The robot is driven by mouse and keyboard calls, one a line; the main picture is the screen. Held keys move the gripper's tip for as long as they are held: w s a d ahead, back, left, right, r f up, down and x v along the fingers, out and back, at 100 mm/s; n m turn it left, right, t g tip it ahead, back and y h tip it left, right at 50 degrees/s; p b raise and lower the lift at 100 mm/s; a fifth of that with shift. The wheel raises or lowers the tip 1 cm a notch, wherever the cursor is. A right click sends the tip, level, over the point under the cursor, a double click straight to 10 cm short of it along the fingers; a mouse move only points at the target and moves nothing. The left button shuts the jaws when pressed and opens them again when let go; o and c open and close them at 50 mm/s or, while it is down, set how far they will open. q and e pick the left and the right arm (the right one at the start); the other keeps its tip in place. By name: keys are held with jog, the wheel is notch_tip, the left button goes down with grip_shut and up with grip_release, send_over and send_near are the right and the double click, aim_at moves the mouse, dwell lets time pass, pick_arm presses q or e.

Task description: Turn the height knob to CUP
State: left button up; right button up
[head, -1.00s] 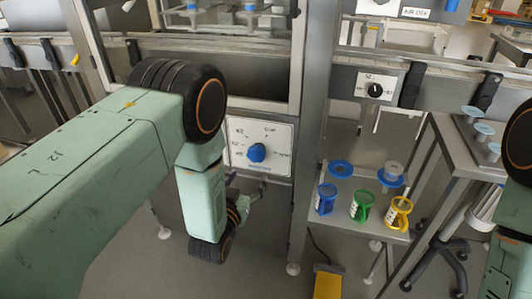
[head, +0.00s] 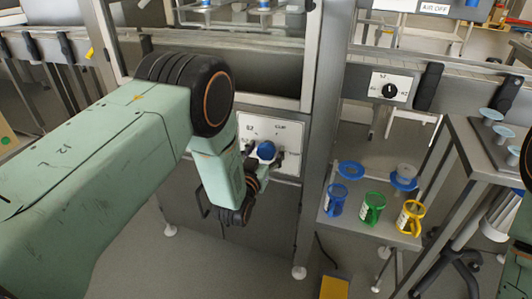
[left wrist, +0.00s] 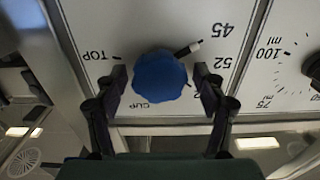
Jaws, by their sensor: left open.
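The height knob (head: 266,150) is blue and sits on a white dial plate on the machine front. In the left wrist view the blue knob (left wrist: 160,78) has marks TOP, CUP, 52 and 45 around it. A dark pointer with a white tip (left wrist: 189,48) points between 45 and 52, away from CUP. My left gripper (head: 264,160) is at the dial, open. In the left wrist view its two fingers (left wrist: 160,80) stand on either side of the knob, with small gaps visible. My right gripper is out of view.
Another dark knob (left wrist: 314,68) with 75 ml and 100 ml marks is beside the dial. A black knob (head: 389,91) is on the conveyor side. Blue, green (head: 373,208) and yellow cups stand on a shelf right of the machine post. A yellow pedal (head: 334,288) lies on the floor.

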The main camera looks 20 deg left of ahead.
pick_arm(q)
jog(key=shift+c, duration=0.2)
jog(key=c, duration=1.1)
